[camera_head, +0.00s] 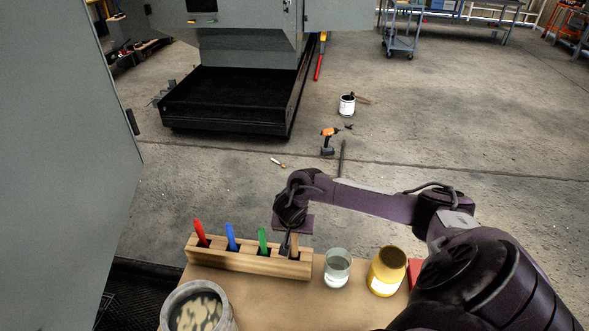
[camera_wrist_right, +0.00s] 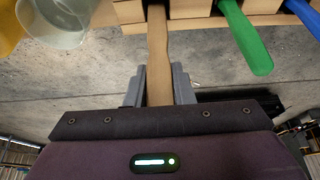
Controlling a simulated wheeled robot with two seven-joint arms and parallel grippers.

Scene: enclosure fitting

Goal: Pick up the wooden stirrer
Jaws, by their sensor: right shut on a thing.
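The wooden stirrer (camera_wrist_right: 158,60) is a flat, light-brown stick. In the right wrist view it runs from the wooden rack (camera_wrist_right: 200,22) down between the fingers of my right gripper (camera_wrist_right: 159,88), which is shut on it. In the head view the stirrer (camera_head: 294,242) stands upright at the right end of the rack (camera_head: 235,262), with my right gripper (camera_head: 289,238) at its upper part. Its lower end is hidden in the rack. My left gripper is not in view.
Red (camera_head: 201,233), blue (camera_head: 231,238) and green (camera_head: 263,241) handles stand in the rack to the left. A clear cup (camera_head: 337,270) and a yellow jar (camera_head: 386,272) stand to the right. A grey pot (camera_head: 168,312) is at the front left.

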